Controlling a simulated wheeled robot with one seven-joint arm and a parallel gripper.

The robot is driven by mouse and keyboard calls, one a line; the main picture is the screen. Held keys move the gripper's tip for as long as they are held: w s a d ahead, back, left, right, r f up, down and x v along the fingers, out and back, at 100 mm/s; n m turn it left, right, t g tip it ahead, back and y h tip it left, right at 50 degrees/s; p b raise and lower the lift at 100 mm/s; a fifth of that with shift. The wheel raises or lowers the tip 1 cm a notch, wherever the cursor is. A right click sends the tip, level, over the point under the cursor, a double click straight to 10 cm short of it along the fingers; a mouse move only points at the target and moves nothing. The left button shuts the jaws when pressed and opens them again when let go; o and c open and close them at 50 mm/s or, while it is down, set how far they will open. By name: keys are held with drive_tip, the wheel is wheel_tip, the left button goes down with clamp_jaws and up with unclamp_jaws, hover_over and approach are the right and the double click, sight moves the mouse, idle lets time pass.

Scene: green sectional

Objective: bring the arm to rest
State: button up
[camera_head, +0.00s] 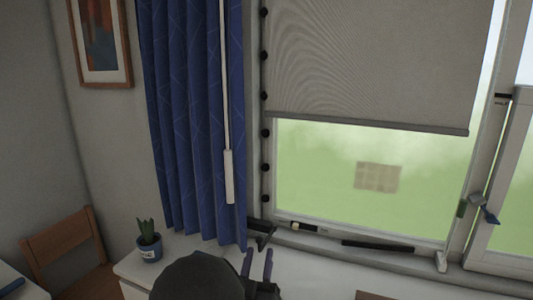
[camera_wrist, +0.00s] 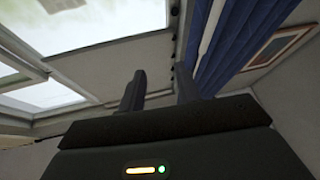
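My gripper (camera_head: 258,263) shows at the bottom middle of the head view, in front of the white surface below the window. Its two dark fingers point up. In the wrist view my gripper (camera_wrist: 160,90) has its fingers apart, with nothing between them. The wrist view looks up past the fingers at the blind, the window and the blue curtain. A dark rounded part of my arm hides some of the white surface in the head view.
A potted plant (camera_head: 149,247) stands on the white surface (camera_head: 310,277) to the left. A wooden chair (camera_head: 65,250) is at far left. A blue curtain (camera_head: 195,130) hangs beside the window (camera_head: 330,175) with its blind (camera_head: 375,65). A dark bar (camera_head: 378,246) lies on the sill.

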drive_tip(key=d+f+g+y+b, duration=0.1)
drive_tip(key=d+f+g, duration=0.2)
drive_tip(key=f, duration=0.2)
drive_tip(key=w+d+f+m+g+b, duration=0.1)
drive_tip(key=d+f+g+b, duration=0.1)
drive_tip(key=d+f+g, duration=0.1)
drive_tip(key=w+d+f+g+y+b, duration=0.1)
drive_tip(key=d+f+g, duration=0.2)
drive_tip(key=f, duration=0.3)
drive_tip(key=shift+w+d+f+m+g+y+b, duration=0.15)
drive_tip(key=shift+f+m+g+y+b, duration=0.2)
drive_tip(key=shift+g, duration=0.25)
drive_tip(key=s+f+g, duration=0.1)
drive_tip(key=s+d+f+g+y+b, duration=0.1)
drive_tip(key=shift+s+d+f+g, duration=0.15)
drive_tip(key=shift+s+f+g, duration=0.15)
drive_tip(key=shift+s+f, duration=0.05)
drive_tip(key=s+d+f+n+g+b, duration=0.1)
drive_tip(key=s+d+f+g+b, duration=0.2)
drive_tip(key=s, duration=0.5)
drive_tip(key=s+d+f+n+g+b, duration=0.1)
drive_tip(key=s+d+g, duration=0.3)
drive_tip(key=s, duration=0.4)
wheel_tip(320, 180, up, 13)
drive_tip(key=p, duration=1.3)
drive_tip(key=shift+w+a, duration=0.15)
drive_tip(key=shift+w, duration=0.1)
drive_tip(key=shift+f, duration=0.15)
